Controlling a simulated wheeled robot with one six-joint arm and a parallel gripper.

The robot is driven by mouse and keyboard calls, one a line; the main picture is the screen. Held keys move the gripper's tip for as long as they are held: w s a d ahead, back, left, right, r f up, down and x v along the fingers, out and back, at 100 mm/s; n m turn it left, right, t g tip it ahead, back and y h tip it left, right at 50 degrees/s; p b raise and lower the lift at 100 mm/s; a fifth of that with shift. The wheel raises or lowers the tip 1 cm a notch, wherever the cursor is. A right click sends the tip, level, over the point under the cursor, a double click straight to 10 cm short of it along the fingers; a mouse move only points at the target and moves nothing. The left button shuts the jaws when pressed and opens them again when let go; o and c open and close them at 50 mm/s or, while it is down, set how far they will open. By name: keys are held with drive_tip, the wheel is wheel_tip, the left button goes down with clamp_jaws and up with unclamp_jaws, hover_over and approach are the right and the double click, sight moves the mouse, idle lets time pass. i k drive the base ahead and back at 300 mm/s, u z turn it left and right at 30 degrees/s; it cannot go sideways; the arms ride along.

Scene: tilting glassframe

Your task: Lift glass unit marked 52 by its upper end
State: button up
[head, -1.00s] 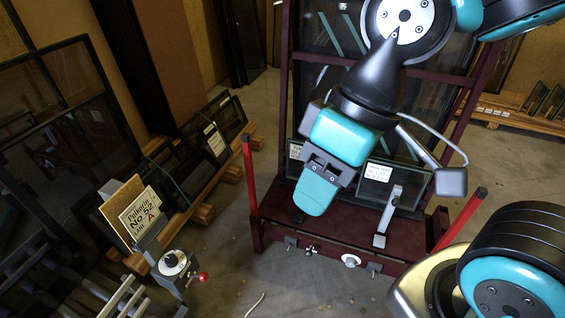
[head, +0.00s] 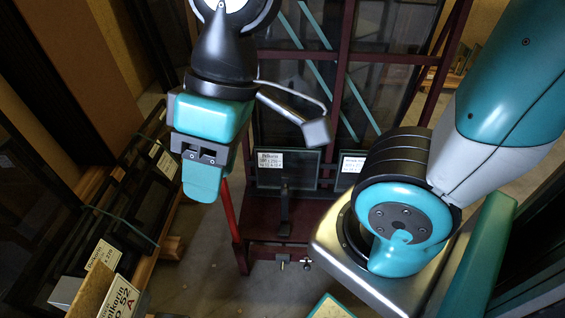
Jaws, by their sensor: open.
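My gripper (head: 203,183) is open, hangs pointing down left of the first unit, and touches nothing that I can see. One teal finger hides the other.
The dark red frame (head: 262,214) has a bright red post (head: 229,222) at its left, just beyond my gripper in the picture. Dark glass panes (head: 130,215) lean on a wooden rack at left. Bare floor shows between rack and frame.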

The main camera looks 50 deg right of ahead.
sight(303, 165)
drive_tip(key=z, duration=0.6)
drive_tip(key=i, duration=0.9)
drive_tip(key=z, duration=0.7)
